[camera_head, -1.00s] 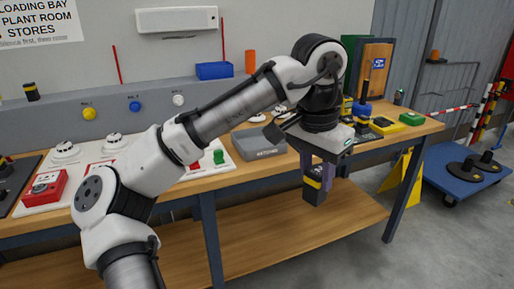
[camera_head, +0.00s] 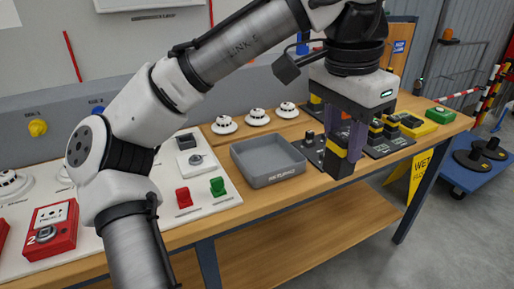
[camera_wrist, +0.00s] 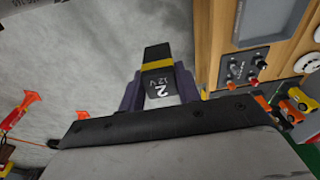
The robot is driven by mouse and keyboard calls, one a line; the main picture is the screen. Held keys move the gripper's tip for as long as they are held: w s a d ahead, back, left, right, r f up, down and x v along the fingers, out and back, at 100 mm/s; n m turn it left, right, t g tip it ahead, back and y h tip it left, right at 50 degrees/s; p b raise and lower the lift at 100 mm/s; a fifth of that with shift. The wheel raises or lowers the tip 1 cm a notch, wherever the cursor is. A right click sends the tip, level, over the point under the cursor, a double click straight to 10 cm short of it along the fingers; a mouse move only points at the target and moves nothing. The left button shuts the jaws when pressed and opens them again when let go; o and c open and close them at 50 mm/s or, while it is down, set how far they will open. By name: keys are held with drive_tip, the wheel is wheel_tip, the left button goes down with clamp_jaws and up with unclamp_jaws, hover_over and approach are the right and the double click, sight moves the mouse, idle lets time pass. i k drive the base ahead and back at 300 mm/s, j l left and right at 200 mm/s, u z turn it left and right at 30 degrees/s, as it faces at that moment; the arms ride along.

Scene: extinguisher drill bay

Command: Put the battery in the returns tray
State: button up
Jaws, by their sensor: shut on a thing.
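My gripper (camera_head: 345,140) is shut on a black battery with a yellow band (camera_head: 341,160). In the wrist view the battery (camera_wrist: 160,83) sits between the two purple fingers and bears the marking "2 12 V". The battery hangs clear of the bench, to the right of the returns tray in the head view. The returns tray (camera_head: 270,181) is a grey open box with lettering on its front wall. It stands near the bench's front edge and looks empty.
White smoke detectors (camera_head: 257,117) stand behind the tray. A white panel with a red block (camera_head: 183,197) and a green block (camera_head: 217,187) lies left of it. Black and yellow devices (camera_head: 378,140) stand to the right. A wet-floor sign (camera_head: 419,175) stands beyond the bench.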

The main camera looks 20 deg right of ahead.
sight(268, 163)
drive_tip(key=i, duration=1)
